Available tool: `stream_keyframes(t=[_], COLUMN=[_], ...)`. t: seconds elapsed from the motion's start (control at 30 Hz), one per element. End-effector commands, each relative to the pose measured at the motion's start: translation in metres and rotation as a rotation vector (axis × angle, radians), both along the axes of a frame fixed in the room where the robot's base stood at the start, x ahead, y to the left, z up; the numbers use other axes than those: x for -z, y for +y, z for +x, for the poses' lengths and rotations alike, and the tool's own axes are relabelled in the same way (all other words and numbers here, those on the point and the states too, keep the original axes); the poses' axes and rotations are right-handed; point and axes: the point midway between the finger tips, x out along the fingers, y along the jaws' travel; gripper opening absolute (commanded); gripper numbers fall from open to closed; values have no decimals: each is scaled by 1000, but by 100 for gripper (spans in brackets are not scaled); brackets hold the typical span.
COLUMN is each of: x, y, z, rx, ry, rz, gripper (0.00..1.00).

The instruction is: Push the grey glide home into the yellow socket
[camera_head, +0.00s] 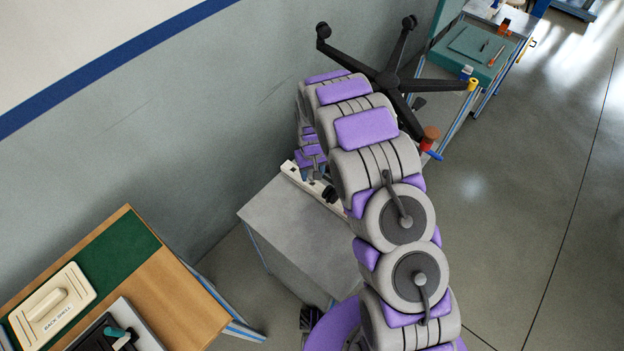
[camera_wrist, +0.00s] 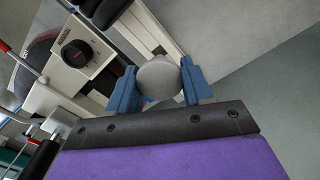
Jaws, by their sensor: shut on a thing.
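My gripper (camera_wrist: 160,88) shows in the wrist view with its two blue fingers shut on a round grey piece, which looks like the grey glide (camera_wrist: 158,78). In the head view my own arm covers most of the gripper and the glide cannot be made out. A black star-shaped chair base (camera_head: 388,80) stands behind my arm at the top middle. One of its legs ends in a yellow tip, which looks like the yellow socket (camera_head: 473,85). The socket is well apart from my gripper and is not seen in the wrist view.
A grey cabinet (camera_head: 290,225) stands beside my arm. A white fixture with a black dial (camera_wrist: 75,53) is close to my gripper. A wooden bench (camera_head: 185,300) is at lower left. A workbench with a green mat (camera_head: 470,45) is at top right. Floor at right is clear.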

Motion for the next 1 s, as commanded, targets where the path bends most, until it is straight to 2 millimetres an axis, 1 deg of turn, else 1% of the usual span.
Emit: stream_keyframes(t=[0.27,0.8,1.0], x=[-3,-40,-40], y=[0,0,0], z=[0,0,0], rx=[0,0,0], ry=[-1,-1,0], rz=[0,0,0], gripper=[23,23,23])
